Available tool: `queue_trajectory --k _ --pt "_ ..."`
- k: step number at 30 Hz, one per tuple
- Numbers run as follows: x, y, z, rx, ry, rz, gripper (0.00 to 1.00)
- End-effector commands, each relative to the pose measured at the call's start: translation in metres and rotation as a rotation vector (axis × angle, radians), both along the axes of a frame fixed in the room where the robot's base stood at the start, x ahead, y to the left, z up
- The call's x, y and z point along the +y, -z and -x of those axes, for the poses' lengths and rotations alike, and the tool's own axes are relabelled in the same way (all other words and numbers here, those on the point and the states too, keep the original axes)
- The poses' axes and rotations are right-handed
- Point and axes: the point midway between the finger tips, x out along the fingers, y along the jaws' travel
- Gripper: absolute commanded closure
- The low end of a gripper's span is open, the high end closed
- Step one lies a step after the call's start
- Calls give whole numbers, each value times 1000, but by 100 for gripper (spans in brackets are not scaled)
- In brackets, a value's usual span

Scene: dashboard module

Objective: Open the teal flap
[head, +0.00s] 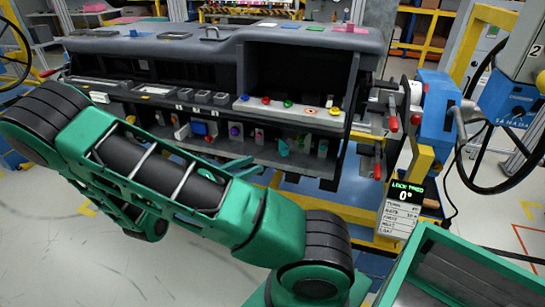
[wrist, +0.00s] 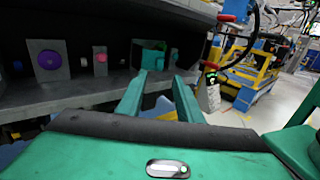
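The teal flap (wrist: 153,58) shows in the wrist view on a plate in the lower shelf of the dashboard module, just beyond my fingertips. A small green part sits at its right side. In the head view the teal flap (head: 283,147) is on the lower shelf, right of the middle. It looks shut, though its exact angle is hard to tell. My gripper (wrist: 160,77) is open and empty, its two green fingers apart, in front of and slightly below the flap with no clear contact. In the head view my arm hides most of my gripper.
A plate with a purple knob (wrist: 48,60) and one with a pink button (wrist: 101,57) stand left of the flap. The upper shelf (head: 290,111) overhangs the lower one. Red-handled levers (head: 392,122) and a blue stand (head: 437,105) are at the right.

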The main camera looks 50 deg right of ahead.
Motion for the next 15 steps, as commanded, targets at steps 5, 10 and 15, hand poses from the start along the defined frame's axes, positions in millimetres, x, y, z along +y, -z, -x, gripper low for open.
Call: queue_trajectory --k 5,10,15 --pt "-23 -1 7 -1 5 0 67" --pt "-53 0 16 -1 7 -1 67" --pt "-79 -1 23 -1 6 -1 67"
